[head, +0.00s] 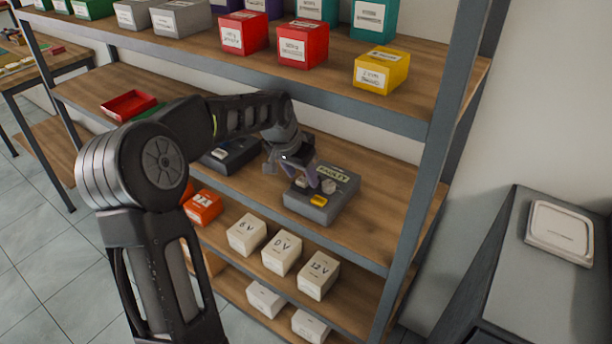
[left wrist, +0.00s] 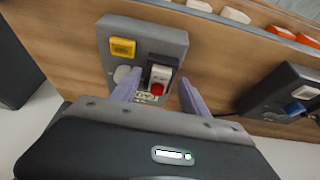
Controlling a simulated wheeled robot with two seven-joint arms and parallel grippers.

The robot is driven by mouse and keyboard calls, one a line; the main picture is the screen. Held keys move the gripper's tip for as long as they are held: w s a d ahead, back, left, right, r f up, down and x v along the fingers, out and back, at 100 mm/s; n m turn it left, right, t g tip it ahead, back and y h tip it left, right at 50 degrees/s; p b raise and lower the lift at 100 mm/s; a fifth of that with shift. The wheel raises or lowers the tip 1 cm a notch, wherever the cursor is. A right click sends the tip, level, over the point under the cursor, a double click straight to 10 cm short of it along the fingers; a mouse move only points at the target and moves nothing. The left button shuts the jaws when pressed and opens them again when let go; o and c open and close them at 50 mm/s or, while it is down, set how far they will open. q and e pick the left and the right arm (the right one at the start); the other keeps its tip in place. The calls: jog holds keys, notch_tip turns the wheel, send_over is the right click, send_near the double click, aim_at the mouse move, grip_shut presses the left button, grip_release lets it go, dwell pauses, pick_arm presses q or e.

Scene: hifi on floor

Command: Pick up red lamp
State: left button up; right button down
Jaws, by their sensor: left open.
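A grey device box (head: 308,207) lies on the middle shelf in the head view; it also shows in the left wrist view (left wrist: 175,40). On its face are a yellow part (left wrist: 123,47), a pale round part and a white block (left wrist: 160,72). A small red round part (left wrist: 157,89), which looks like the red lamp, sits by the white block. In the head view the red part is hidden. My left gripper (head: 312,182) is open over the box; its purple fingers stand either side of the white block and red part. My right gripper is not in view.
A second dark device (head: 232,155) lies left on the same shelf, with a red tray (head: 129,105) farther left. The upper shelf (head: 330,82) with red and yellow boxes overhangs my arm. Several white boxes (head: 281,254) stand on the shelf below. A rack post (head: 425,170) stands to the right.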

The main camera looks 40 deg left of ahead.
pick_arm(q)
jog(key=shift+w+f, duration=0.15)
jog(key=shift+f, duration=0.15)
dwell(0.4)
grip_shut()
dwell(0.3)
